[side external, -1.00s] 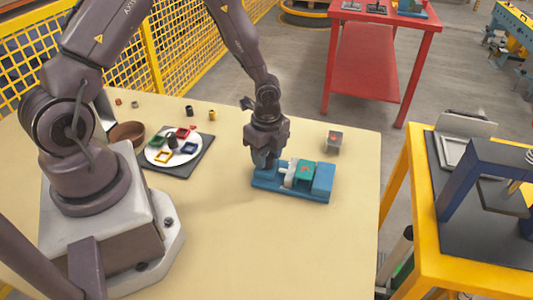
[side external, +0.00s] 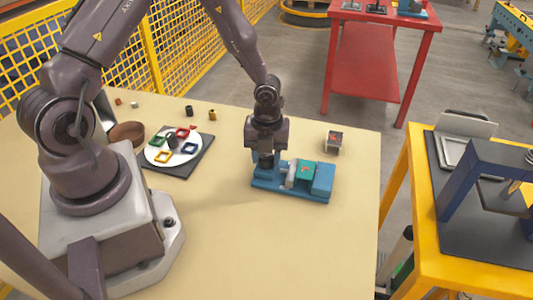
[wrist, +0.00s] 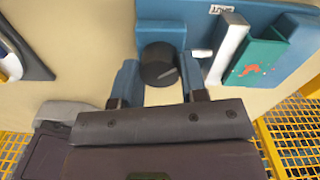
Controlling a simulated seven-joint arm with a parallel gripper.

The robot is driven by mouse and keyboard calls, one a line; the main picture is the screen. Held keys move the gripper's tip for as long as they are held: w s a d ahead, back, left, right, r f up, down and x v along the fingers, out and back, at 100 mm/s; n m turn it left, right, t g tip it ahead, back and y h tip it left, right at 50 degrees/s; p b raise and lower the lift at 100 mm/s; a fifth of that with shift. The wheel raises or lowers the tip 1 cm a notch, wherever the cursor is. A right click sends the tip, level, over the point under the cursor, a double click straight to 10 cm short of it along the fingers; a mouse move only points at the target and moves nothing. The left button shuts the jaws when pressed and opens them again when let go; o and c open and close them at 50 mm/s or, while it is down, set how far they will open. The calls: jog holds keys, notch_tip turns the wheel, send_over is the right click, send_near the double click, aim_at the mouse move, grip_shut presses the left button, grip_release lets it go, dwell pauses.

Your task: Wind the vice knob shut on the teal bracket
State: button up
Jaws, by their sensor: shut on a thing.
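The blue vice (side external: 318,182) sits on the tan table. The teal bracket (side external: 304,170), with an orange-red mark on top, is in the vice beside its pale sliding jaw (side external: 290,174). In the wrist view the bracket (wrist: 257,60) stands right of the pale jaw (wrist: 228,48); I cannot tell whether they touch. The round black knob (wrist: 158,65) is at the other end of the vice. My gripper (wrist: 160,76) points down over that end, its fingers shut on the knob, one on each side. In the side view my gripper (side external: 266,160) mostly hides the knob.
A small grey box (side external: 333,142) stands behind the vice. A white plate (side external: 160,153) with coloured frames lies on a dark mat to the left, near a brown bowl (side external: 127,134). Small parts stand at the back edge. The table front is clear.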

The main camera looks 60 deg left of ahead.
aim_at(267, 156)
jog(key=shift+m, duration=0.4)
jog(key=o, duration=0.9)
notch_tip(267, 156, up, 13)
jog(key=shift+w, duration=0.1)
dwell(0.4)
